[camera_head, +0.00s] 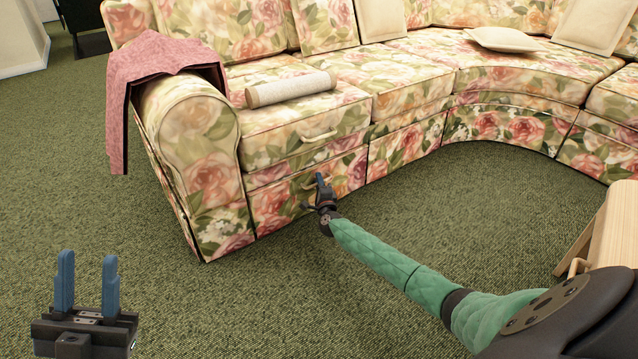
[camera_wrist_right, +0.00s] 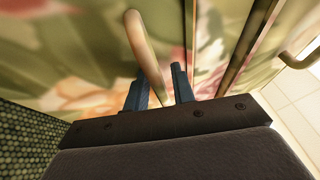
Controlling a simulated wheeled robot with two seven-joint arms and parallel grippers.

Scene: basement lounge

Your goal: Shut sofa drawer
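The floral sofa (camera_head: 415,75) has a lower front drawer panel (camera_head: 280,205) under its left seat. The panel looks close to flush with the sofa front; I cannot tell whether a small gap remains. Its curved, light handle (camera_head: 307,207) is partly hidden by my right gripper (camera_head: 321,182). In the right wrist view the handle (camera_wrist_right: 146,55) runs down to the fingers of my right gripper (camera_wrist_right: 160,88). These fingers are apart, with the handle's lower end near the gap between them; contact is unclear. My left gripper (camera_head: 87,283) is open and empty at the lower left, away from the sofa.
A second handle (camera_head: 320,135) is on the seat front above. A pink blanket (camera_head: 165,70) drapes over the armrest (camera_head: 200,140). A wooden piece (camera_head: 612,230) stands at right. The green carpet (camera_head: 220,310) is clear in front.

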